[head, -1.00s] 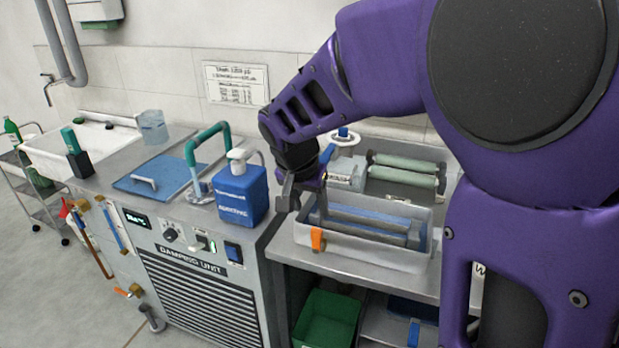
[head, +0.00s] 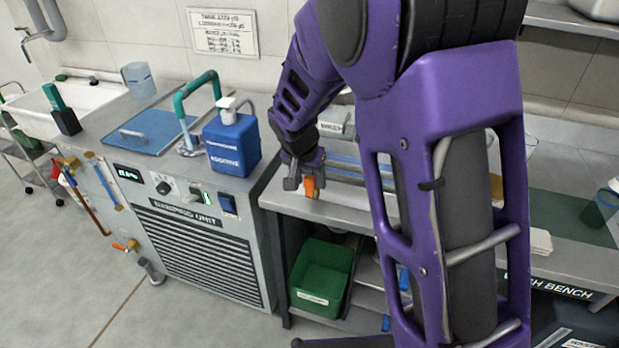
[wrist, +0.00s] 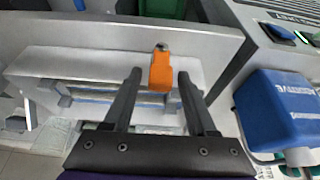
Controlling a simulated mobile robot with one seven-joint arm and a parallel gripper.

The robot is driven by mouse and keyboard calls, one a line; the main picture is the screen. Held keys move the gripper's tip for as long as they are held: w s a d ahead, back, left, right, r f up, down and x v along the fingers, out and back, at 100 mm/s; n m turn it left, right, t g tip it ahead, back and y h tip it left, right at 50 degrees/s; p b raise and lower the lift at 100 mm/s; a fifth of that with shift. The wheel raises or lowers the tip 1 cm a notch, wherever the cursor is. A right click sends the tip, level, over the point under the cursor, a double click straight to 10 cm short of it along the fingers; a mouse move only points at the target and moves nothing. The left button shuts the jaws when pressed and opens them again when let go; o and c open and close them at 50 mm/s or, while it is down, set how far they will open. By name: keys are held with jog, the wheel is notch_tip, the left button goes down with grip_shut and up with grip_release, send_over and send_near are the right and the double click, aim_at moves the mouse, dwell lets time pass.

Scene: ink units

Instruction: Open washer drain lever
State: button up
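The orange lever (head: 309,187) sits on the front of the grey washer tray (wrist: 90,75) on the bench. In the wrist view the lever (wrist: 161,72) stands between the two dark fingers of my gripper (wrist: 159,78), with a gap on each side. My gripper (head: 300,180) is open and at the lever in the head view. My arm hides much of the tray in the head view.
A blue additive bottle (head: 232,146) stands on the damping unit (head: 200,240) left of my gripper. A green bin (head: 321,275) sits on the shelf below. A wash bench (head: 560,262) lies to the right of my arm.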

grip_shut()
jog(key=shift+a, duration=0.2)
jog(key=shift+w+a+f+g+h, duration=0.15)
jog(key=shift+a+h, duration=0.1)
jog(key=shift+h, duration=0.2)
jog(key=shift+w+a+r+g+h, duration=0.1)
jog(key=shift+a+g+h, duration=0.1)
jog(key=shift+h, duration=0.25)
jog(key=shift+w+a+f+n+g+h, duration=0.2)
jog(key=shift+a+n+g+h, duration=0.25)
jog(key=shift+h, duration=0.65)
jog(key=shift+w+a+f+n+g+h+p, duration=0.1)
jog(key=shift+a+f+n+g+h, duration=0.2)
jog(key=shift+h, duration=0.45)
jog(key=shift+w+a+f+n+g+h+p, duration=0.15)
jog(key=shift+a+h, duration=0.2)
jog(key=shift+h, duration=0.35)
jog(key=shift+w+a+f+n+g+h+p, duration=0.1)
jog(key=shift+a+f+g+h, duration=0.2)
jog(key=shift+h, duration=0.45)
grip_release()
